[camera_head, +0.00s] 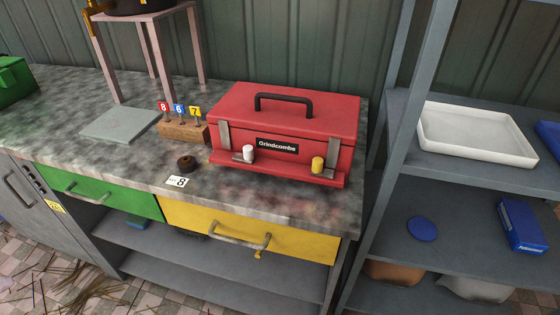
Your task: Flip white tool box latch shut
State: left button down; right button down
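A red tool box (287,115) labelled "Grindcombe" sits on the stone counter, its lid down and its black handle (284,103) on top. On its front left is a grey metal latch with a white knob (249,153); a grey strap (224,136) stands above and left of the knob. On its front right is a similar latch with a yellow knob (318,164) and its own grey strap (333,156). I cannot tell for certain whether either latch is fastened. Neither of my grippers is in view.
The counter (222,187) holds a wooden block (183,132) with numbered tags, a small dark ring (187,163), a number card (177,181) and a grey slab (119,124). Yellow (300,238) and green (99,193) drawers lie below. A shelf unit with a white tray (477,146) stands at right.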

aim_at(247, 156)
jog(key=l, duration=0.75)
jog(key=k+l, duration=0.1)
jog(key=l, duration=0.7)
